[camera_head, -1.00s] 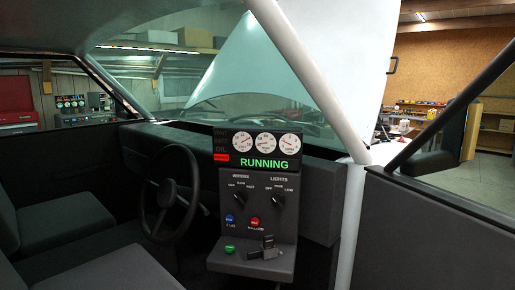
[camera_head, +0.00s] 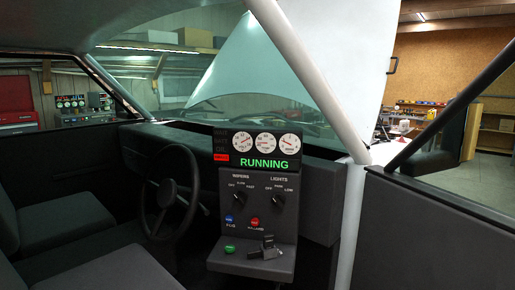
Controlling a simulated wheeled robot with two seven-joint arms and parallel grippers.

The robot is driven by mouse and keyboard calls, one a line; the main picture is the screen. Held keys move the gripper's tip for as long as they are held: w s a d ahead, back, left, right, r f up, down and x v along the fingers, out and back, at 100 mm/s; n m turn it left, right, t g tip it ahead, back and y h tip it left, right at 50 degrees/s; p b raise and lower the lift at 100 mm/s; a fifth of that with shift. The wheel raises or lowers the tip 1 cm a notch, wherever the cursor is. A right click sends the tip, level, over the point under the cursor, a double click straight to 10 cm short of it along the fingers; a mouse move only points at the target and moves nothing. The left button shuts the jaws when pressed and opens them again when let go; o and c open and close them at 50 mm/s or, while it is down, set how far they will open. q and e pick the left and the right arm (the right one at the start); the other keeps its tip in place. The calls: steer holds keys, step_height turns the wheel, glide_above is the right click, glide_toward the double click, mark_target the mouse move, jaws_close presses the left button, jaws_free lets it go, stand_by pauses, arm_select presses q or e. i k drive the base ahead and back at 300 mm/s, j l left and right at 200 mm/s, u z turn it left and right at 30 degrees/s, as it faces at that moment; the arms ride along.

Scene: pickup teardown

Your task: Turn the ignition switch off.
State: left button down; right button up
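The dash display (camera_head: 257,149) shows round gauges and the green word RUNNING, with a lit red light at its lower left. Below it is a grey control panel (camera_head: 258,205) with a wipers knob, a lights knob, a blue button and a red button. On the ledge under the panel stands a small dark switch block (camera_head: 267,247) with a lever-like part, which looks like the ignition switch; its marking is too small to read. A green button (camera_head: 230,249) sits to its left. Neither of my grippers is in view.
The steering wheel (camera_head: 168,208) is left of the panel, and dark seats (camera_head: 65,218) are at the left. A white pillar (camera_head: 352,222) and a dark door panel (camera_head: 430,230) bound the right side. The space before the ledge looks clear.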

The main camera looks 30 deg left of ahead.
mark_target(272, 253)
steer(key=i+l, duration=0.3)
steer(key=i+l+u, duration=0.15)
steer(key=u, duration=0.3)
steer(key=i+l+u, duration=0.1)
steer(key=u, duration=0.4)
steer(key=l+u, duration=0.45)
steer(key=i+u, duration=0.1)
steer(key=u, duration=0.3)
steer(key=i+l+u, duration=0.1)
steer(key=u, duration=0.35)
steer(key=i+l+u, duration=0.1)
steer(key=u, duration=0.3)
steer(key=i+l+u, duration=0.15)
steer(key=u, duration=0.25)
